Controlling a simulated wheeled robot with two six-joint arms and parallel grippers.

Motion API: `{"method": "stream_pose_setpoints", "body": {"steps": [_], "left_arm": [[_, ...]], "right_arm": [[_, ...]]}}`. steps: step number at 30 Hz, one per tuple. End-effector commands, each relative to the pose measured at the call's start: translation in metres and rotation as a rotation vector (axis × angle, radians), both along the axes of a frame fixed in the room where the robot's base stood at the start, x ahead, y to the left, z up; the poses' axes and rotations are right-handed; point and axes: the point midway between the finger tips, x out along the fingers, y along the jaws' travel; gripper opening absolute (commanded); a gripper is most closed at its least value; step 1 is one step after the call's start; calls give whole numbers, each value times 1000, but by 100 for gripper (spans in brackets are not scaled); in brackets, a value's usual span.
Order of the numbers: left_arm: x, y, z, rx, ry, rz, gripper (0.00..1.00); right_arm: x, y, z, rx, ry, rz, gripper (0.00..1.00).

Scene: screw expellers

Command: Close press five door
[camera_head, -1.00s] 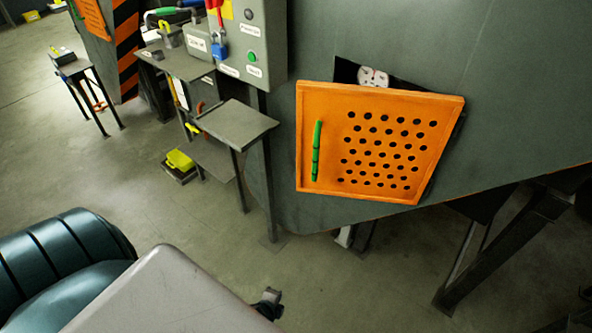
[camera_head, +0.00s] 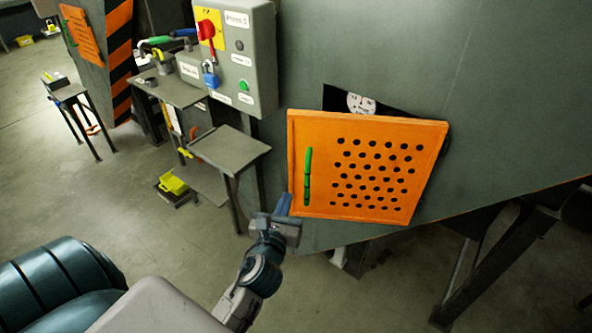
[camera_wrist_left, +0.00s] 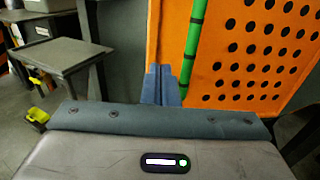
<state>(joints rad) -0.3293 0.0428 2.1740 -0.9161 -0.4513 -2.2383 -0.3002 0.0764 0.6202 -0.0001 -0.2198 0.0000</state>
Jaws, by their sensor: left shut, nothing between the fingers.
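The press door (camera_head: 375,178) is an orange perforated panel with a green vertical handle (camera_head: 308,176) near its left edge. It stands ajar from the grey press body (camera_head: 420,60), with a dark gap showing above its top edge. A panel on the control box reads "Press 5". My left gripper (camera_head: 284,204) is shut and empty at the lower left corner of the door. In the left wrist view its blue fingers (camera_wrist_left: 161,84) are together in front of the door's left edge (camera_wrist_left: 225,65), left of the handle; I cannot tell if they touch. My right gripper is not in view.
The control box (camera_head: 228,55) with a red switch and blue padlock stands left of the door. A small grey table (camera_head: 230,148) is below it. Dark support legs stand under the press at right.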

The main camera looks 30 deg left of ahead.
Motion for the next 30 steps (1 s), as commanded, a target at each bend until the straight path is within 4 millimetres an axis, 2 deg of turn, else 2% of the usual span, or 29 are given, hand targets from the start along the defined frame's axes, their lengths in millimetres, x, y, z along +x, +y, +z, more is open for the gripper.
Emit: {"method": "stream_pose_setpoints", "body": {"steps": [3,9,15,21,30], "left_arm": [[26,9,4,2,-2,-1,0],[67,23,3,-1,-1,0,0],[94,33,2,-2,0,0,0],[105,37,0,-4,1,0,0],[106,37,-1,-4,1,-1,0]], "right_arm": [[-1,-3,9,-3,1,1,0],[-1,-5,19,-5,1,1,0],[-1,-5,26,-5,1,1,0],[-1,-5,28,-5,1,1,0],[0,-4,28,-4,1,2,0]]}}
